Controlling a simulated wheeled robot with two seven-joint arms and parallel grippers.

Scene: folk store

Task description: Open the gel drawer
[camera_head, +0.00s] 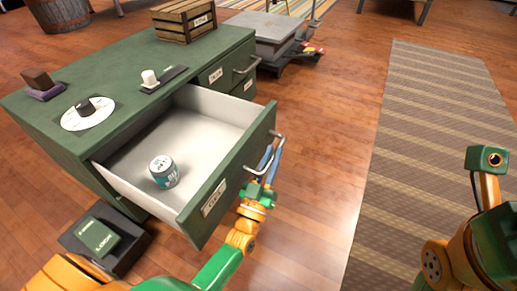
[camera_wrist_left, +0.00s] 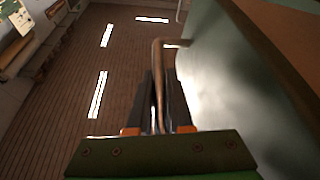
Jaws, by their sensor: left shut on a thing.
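The gel drawer (camera_head: 232,172) is a green-fronted drawer with white inner walls, and it stands well out from the green cabinet (camera_head: 107,62). A small teal and white jar (camera_head: 164,171) stands upright inside it. My left gripper (camera_head: 264,165) is shut on the drawer's metal handle (camera_head: 279,150) at the drawer front. In the left wrist view the handle (camera_wrist_left: 158,75) runs down between the fingers, beside the green drawer front (camera_wrist_left: 215,70). My right arm shows at the right edge of the head view; its gripper fingers are not visible.
A second, closed drawer (camera_head: 228,75) is farther along the cabinet. A wooden crate (camera_head: 184,20), a white disc (camera_head: 87,114) and small blocks sit on top. A striped rug (camera_head: 425,130) lies to the right.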

